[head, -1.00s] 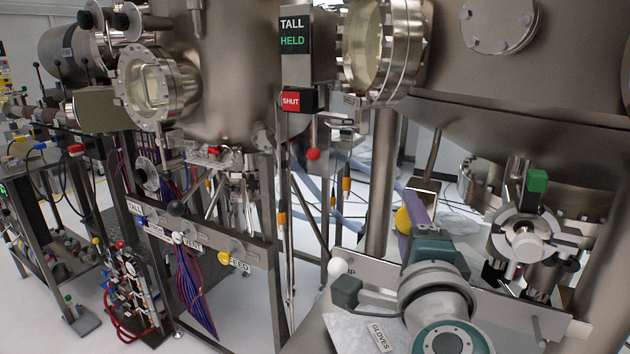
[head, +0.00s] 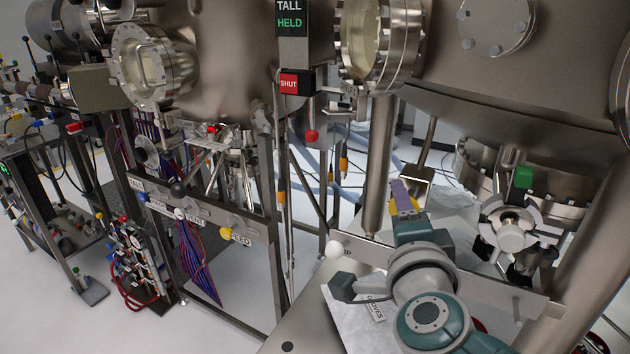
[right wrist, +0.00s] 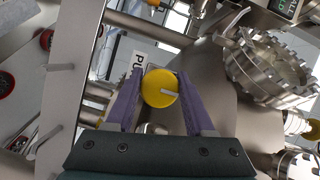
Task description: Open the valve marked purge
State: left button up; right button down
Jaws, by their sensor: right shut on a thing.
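The round yellow knob (right wrist: 158,88) has a pale line on its face, pointing right in the right wrist view. In the head view the right gripper (head: 405,199) reaches over the front panel (head: 480,288), and part of the yellow knob (head: 415,207) shows beside a purple finger. My left gripper is in neither view.
A white ball knob (head: 334,249) and a green-topped handwheel (head: 510,232) flank my right arm. A left-hand panel (head: 262,238) carries VENT and FEED labels and a yellow FEED knob (head: 226,233). A SHUT sign (head: 289,84) hangs above. Large steel chambers crowd the top.

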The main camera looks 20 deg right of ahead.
jog(key=shift+c, duration=1.3)
grip_release()
jog(key=f+p+v, duration=0.1)
jog(key=p+v, duration=0.2)
jog(key=v, duration=0.7)
jog(key=shift+r+p, duration=0.3)
jog(key=shift+r, duration=0.2)
